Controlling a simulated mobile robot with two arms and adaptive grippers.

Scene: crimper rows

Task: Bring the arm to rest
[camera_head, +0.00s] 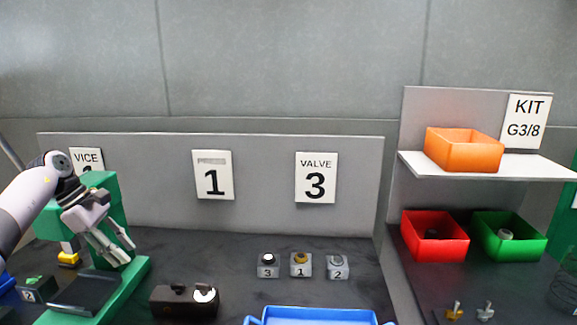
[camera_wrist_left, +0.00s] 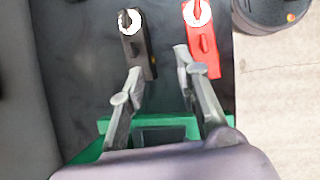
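My left arm comes in from the left in the head view. Its gripper (camera_head: 124,254) points down to the right, in front of a green C-shaped stand (camera_head: 110,187) and above its base. In the left wrist view the two fingers (camera_wrist_left: 158,64) are spread apart with nothing between them, so the gripper is open and empty. Past the fingertips lie a black block (camera_wrist_left: 138,46) and a red block (camera_wrist_left: 206,50), each with a white ring. Part of the green stand (camera_wrist_left: 85,156) shows beneath the fingers. My right gripper is not in view.
A black block (camera_head: 172,302) and a blue tray (camera_head: 315,316) sit at the front of the dark table. Several small numbered blocks (camera_head: 300,267) stand behind the tray. At right are an orange bin (camera_head: 463,155) on a shelf, a red bin (camera_head: 433,254) and a green bin (camera_head: 520,254).

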